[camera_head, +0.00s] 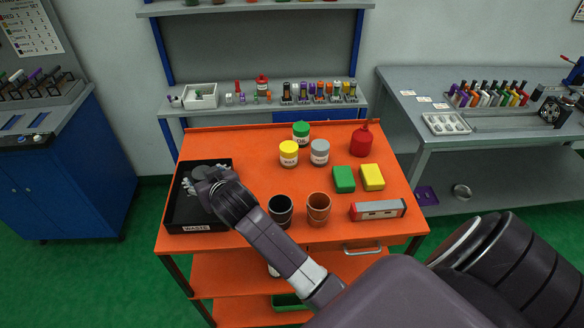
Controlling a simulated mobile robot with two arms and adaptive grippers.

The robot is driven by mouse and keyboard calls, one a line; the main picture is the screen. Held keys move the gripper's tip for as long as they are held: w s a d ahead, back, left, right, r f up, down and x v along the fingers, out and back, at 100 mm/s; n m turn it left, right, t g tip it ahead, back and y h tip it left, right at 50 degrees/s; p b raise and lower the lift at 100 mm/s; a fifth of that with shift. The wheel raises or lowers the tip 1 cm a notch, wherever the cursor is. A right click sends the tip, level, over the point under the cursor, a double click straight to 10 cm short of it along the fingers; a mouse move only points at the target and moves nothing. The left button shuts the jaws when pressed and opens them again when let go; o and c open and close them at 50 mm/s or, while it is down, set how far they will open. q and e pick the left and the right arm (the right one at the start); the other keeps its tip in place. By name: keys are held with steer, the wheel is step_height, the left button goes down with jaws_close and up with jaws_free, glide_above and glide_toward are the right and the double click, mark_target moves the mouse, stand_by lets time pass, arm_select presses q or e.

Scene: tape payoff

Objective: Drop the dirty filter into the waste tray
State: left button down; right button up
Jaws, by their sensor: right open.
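The black waste tray (172,214), with a white label reading WASTE on its front, sits on the left end of the orange cart top. My right gripper (203,178) is over the tray, its grey fingers spread open. My right arm comes in from the lower right and covers part of the tray's right side. I cannot make out the dirty filter; the gripper hides part of the tray's inside. My left gripper is not in view.
A black cup (281,211) and a brown cup (319,208) stand at the cart's front middle. A grey-and-red box (378,210), green block (343,179), yellow block (372,177) and red bottle (361,141) are to the right. Jars stand behind.

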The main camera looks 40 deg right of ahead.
steer(key=v, duration=0.9)
steer(key=shift+s, duration=0.15)
steer(key=shift+a+r, duration=0.1)
